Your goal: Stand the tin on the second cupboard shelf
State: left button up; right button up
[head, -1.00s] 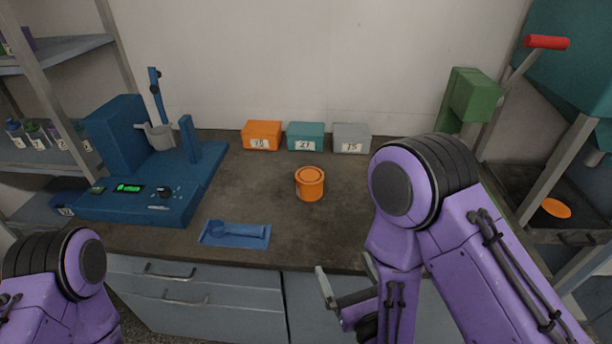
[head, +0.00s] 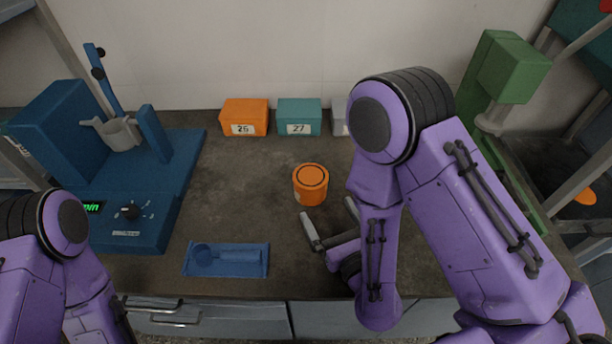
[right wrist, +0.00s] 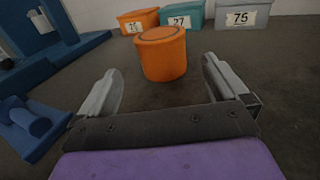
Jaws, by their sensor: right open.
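An orange tin (head: 310,187) with a round lid stands upright on the dark bench top (head: 245,185), near its middle. It also shows in the right wrist view (right wrist: 162,55), ahead of the fingers. My right gripper (head: 331,222) is open and empty just in front of the tin, its two fingers (right wrist: 163,88) apart and pointing toward it. The tin is beyond the fingertips, and nothing is between them. My left arm shows at the lower left of the head view, but its gripper is out of view. The cupboard shelves cannot be made out clearly now.
A blue machine (head: 60,130) stands on the left of the bench. A blue tray with a scoop (head: 227,260) lies near the front edge. Orange (head: 245,117), teal (head: 299,117) and grey (right wrist: 243,14) boxes line the wall. A green device (head: 508,75) stands at right.

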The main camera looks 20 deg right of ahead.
aim_at(311, 179)
jog(key=shift+w, duration=0.4)
jog(key=shift+w+a+r, duration=0.1)
jog(key=shift+w+r, duration=0.05)
jog(key=shift+w, duration=0.5)
jog(key=shift+w+a+r, duration=0.1)
jog(key=shift+w, duration=0.5)
jog(key=w+p, duration=0.1)
jog(key=w, duration=0.3)
jog(key=w+p, duration=0.1)
jog(key=w, duration=0.2)
jog(key=shift+a+p, duration=0.3)
jog(key=shift+w+f, duration=0.1)
jog(key=shift+f, duration=0.05)
jog(key=c, duration=0.8)
